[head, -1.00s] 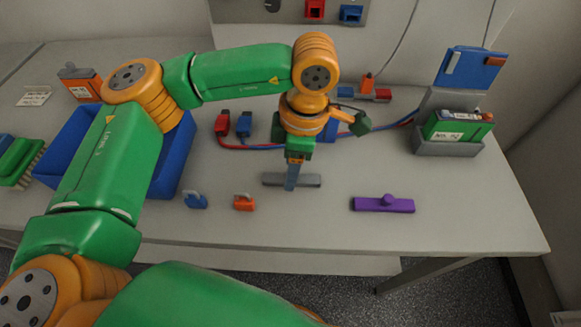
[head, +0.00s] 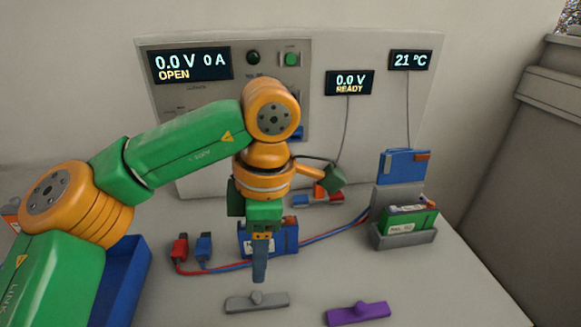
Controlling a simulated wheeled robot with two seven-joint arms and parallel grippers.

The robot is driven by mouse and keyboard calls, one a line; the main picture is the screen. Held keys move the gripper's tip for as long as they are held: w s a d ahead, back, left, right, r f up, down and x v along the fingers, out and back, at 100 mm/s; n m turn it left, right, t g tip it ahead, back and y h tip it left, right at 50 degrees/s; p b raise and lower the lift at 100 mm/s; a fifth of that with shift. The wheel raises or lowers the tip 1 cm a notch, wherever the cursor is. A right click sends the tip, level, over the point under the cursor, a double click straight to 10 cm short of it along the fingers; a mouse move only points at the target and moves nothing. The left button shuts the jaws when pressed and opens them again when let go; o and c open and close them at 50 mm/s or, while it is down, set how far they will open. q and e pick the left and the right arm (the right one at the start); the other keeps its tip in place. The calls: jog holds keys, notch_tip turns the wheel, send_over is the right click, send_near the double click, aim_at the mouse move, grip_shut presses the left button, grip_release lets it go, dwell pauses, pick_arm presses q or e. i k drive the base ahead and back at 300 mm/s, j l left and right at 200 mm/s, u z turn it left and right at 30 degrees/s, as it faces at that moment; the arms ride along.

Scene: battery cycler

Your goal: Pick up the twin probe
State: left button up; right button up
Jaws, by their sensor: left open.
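What looks like the twin probe (head: 319,191), an orange-red body, sits on a low holder with blue and red blocks at the back of the bench. A thin cable runs down towards it from the "0.0 V READY" display (head: 349,83). My left gripper (head: 260,276) points down, open and empty, in front and to the left of the probe. Its fingers overlap in this view. They are above and just behind a grey bar with a knob (head: 257,301). My right gripper is not in view.
A blue labelled battery (head: 286,238) stands behind my gripper. Red (head: 180,248) and blue (head: 203,246) clamps with cables lie to its left. A green battery (head: 410,219) sits in a grey cradle at right. A purple knobbed bar (head: 358,313) lies in front. A blue bin (head: 127,281) is at left.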

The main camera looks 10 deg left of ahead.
aim_at(318, 195)
jog(key=k, duration=1.5)
